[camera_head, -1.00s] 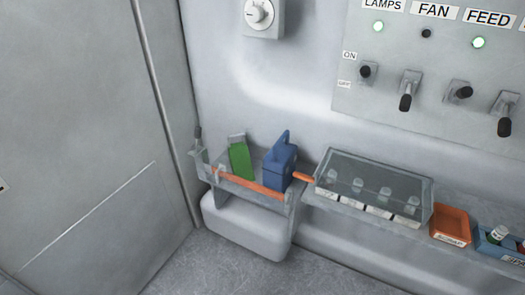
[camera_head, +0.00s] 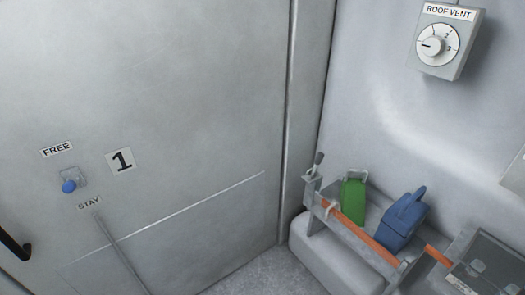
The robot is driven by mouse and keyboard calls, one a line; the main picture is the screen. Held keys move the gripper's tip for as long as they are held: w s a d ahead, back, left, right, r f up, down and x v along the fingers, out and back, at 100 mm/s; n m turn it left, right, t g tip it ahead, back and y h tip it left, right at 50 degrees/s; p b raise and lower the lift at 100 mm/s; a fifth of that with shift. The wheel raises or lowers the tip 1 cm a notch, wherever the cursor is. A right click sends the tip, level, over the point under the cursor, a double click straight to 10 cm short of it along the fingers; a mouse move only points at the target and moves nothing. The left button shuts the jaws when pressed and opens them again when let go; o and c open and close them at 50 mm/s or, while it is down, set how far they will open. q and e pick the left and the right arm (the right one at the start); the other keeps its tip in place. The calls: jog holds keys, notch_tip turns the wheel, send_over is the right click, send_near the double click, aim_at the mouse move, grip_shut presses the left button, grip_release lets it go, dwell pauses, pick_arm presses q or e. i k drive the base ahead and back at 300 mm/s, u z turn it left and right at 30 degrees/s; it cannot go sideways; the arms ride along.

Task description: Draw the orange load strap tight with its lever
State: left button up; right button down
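The orange load strap (camera_head: 358,236) runs across the front of a grey shelf rack at the lower right, in front of a green container (camera_head: 353,197) and a blue container (camera_head: 402,220). A small grey lever with a dark tip (camera_head: 317,161) stands up at the rack's left end post. A short orange piece (camera_head: 437,256) shows at the rack's right end. I cannot tell how tight the strap is. Neither of my grippers is in view.
A roof vent dial (camera_head: 437,45) is at the upper right. A clear-lidded box (camera_head: 482,272) sits at the lower right. Floor (camera_head: 250,275) shows in front.

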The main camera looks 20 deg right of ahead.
aim_at(320, 156)
jog(key=u, duration=0.15)
jog(key=i, duration=0.85)
jog(key=z, duration=0.25)
